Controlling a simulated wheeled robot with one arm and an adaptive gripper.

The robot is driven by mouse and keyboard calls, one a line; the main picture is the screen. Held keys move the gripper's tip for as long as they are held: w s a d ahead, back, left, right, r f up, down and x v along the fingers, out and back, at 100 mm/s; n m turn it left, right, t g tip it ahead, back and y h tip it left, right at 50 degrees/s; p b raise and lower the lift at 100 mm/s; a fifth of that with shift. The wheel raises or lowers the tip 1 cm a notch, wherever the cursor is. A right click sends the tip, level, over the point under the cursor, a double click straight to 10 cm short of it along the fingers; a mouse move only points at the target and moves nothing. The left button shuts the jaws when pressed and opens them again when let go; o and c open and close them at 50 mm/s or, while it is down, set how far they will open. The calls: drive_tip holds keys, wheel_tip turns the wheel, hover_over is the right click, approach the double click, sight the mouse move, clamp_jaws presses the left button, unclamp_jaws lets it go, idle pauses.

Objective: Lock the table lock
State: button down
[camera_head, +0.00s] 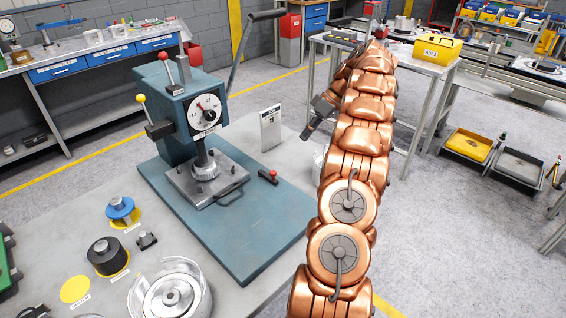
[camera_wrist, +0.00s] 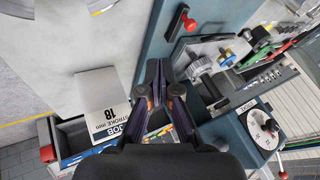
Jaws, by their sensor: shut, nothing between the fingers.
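A white sign card (camera_head: 270,128) stands on the table near my gripper. Pucks and a metal clutch part (camera_head: 170,292) lie at the front left. The blue base around the lock is clear.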

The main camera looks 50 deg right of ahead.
drive_tip(key=shift+f, duration=0.15)
drive_tip(key=shift+b+x, duration=1.65)
drive_tip(key=shift+x, duration=3.1)
drive_tip(key=shift+a, duration=0.35)
drive_tip(key=shift+s+a+f+p, duration=0.1)
drive_tip(key=shift+a+p, duration=0.3)
drive_tip(key=shift+a, duration=0.45)
drive_tip(key=shift+s+a+f+p, duration=0.1)
drive_tip(key=shift+a+p, duration=0.25)
drive_tip(key=shift+a, duration=0.5)
drive_tip(key=shift+a, duration=0.1)
